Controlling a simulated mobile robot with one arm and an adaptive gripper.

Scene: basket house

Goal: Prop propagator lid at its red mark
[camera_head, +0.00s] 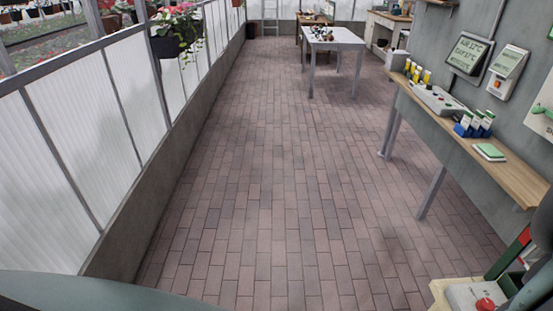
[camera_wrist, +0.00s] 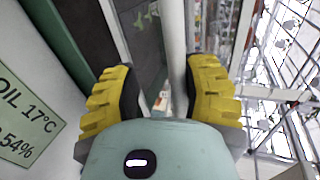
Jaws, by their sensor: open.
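No propagator lid can be made out for certain in either view. At the bottom right corner of the head view, a bar with a red part and a green part (camera_head: 511,254) stands at a slant. It is beside a pale box (camera_head: 458,294) with a red knob on top, cut off by the picture edge; I cannot tell whether these belong to the propagator. In the wrist view my gripper (camera_wrist: 163,92) has its two yellow ridged fingers spread apart with nothing held between them. A pale post shows beyond the gap.
A wooden wall bench (camera_head: 520,179) on the right carries a grey control box (camera_head: 439,101), small bottles and a green pad (camera_head: 489,152). A white table (camera_head: 335,38) stands far back. The brick floor (camera_head: 290,180) is clear. A soil-reading sign (camera_wrist: 25,118) is left in the wrist view.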

